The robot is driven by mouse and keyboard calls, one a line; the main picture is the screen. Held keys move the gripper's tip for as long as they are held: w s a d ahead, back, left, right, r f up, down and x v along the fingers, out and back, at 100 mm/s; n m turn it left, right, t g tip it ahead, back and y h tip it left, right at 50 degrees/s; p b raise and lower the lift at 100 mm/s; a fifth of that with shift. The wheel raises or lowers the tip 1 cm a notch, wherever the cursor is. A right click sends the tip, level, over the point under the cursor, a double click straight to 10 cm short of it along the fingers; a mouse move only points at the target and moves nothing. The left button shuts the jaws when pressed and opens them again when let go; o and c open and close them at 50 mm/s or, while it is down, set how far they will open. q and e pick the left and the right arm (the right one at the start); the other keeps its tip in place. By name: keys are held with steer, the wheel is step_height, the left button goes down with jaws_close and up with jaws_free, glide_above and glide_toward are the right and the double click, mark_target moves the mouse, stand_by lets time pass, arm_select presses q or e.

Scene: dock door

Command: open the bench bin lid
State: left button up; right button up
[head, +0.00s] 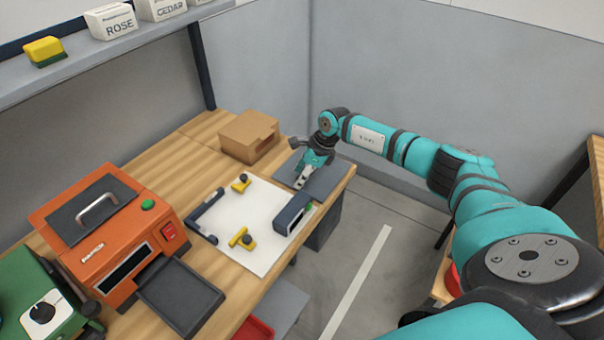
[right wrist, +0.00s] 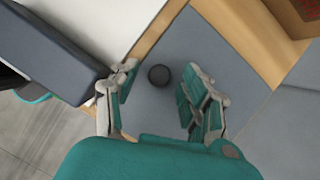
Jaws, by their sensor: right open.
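The bench bin lid (head: 328,180) is a flat grey-blue panel at the right end of the wooden bench, and looks shut, lying level with the bench top. It also shows in the right wrist view (right wrist: 241,84), with a small dark round knob (right wrist: 159,74) on it. My right gripper (head: 302,180) is over the lid, pointing down. In the right wrist view its fingers (right wrist: 160,88) are open, one on each side of the knob, with gaps between. I cannot tell its exact height above the lid. The knob is hidden in the head view. My left gripper is not in view.
A cardboard box (head: 249,137) stands just behind the lid. A white board (head: 225,223) with yellow clamps and a dark blue-grey device (head: 292,213) lies left of it. An orange machine (head: 100,240) stands further left. A wall is behind the bench; open floor lies right.

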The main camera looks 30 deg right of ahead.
jaws_close()
steer(key=shift+r, duration=0.15)
stand_by(0.4)
